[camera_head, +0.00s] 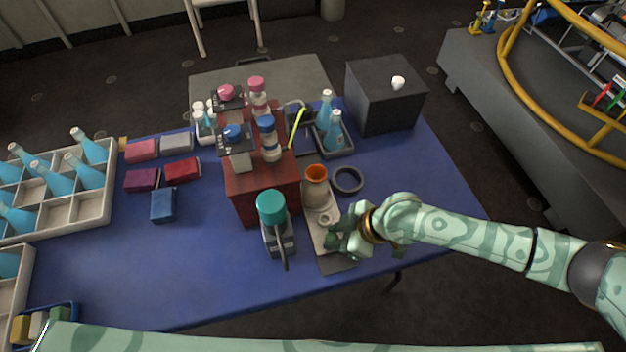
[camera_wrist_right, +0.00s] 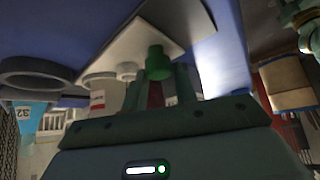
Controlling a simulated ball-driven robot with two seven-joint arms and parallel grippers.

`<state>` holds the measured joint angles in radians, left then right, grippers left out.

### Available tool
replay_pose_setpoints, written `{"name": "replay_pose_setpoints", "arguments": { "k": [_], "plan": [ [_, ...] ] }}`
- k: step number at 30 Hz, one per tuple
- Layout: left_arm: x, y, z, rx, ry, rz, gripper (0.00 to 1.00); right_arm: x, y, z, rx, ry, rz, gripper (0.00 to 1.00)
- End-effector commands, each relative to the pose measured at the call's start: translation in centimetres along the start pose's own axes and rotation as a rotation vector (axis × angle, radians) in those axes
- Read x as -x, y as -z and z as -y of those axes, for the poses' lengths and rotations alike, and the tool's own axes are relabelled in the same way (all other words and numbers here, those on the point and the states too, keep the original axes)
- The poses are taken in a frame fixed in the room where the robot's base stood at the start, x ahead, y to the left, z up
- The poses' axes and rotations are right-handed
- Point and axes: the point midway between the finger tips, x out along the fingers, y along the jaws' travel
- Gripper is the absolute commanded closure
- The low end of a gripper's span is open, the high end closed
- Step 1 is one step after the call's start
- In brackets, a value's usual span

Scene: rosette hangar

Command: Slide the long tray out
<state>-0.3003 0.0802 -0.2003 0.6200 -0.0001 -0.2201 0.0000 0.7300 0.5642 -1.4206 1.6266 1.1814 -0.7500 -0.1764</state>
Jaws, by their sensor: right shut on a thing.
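The long tray (camera_head: 334,262) is a narrow pale grey-beige tray lying on the blue table, right of the dark red stand. A grey-beige vase with an orange mouth (camera_head: 315,187) stands on its far part, with a small pale round piece (camera_head: 323,219) nearer me. My right gripper (camera_head: 338,240) is over the tray's near part, at its right side. In the right wrist view its fingers (camera_wrist_right: 162,90) are shut around a green knob (camera_wrist_right: 158,62) beside the pale tray surface (camera_wrist_right: 150,28). The fingertips are partly hidden. My left gripper is out of view.
A teal-topped device (camera_head: 271,208) stands close left of the tray, before the red stand (camera_head: 254,188). A dark ring (camera_head: 348,180) lies to the right. A black box (camera_head: 385,95) and bottle tray (camera_head: 337,148) are behind. The table's right front is clear.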

Motion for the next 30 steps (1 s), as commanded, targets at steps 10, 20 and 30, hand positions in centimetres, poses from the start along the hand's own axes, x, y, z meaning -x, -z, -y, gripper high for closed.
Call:
{"name": "replay_pose_setpoints", "arguments": {
  "k": [10, 20, 30],
  "plan": [
    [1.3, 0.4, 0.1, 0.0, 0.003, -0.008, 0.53, 0.7, -0.7, 1.6, 0.0, 0.002, 0.003, 0.86],
    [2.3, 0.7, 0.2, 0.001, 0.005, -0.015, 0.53, 1.1, -1.4, 3.0, 0.0, 0.001, 0.004, 0.86],
    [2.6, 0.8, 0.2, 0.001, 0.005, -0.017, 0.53, 1.2, -1.8, 3.7, 0.0, 0.001, 0.002, 0.86]
  ]
}}
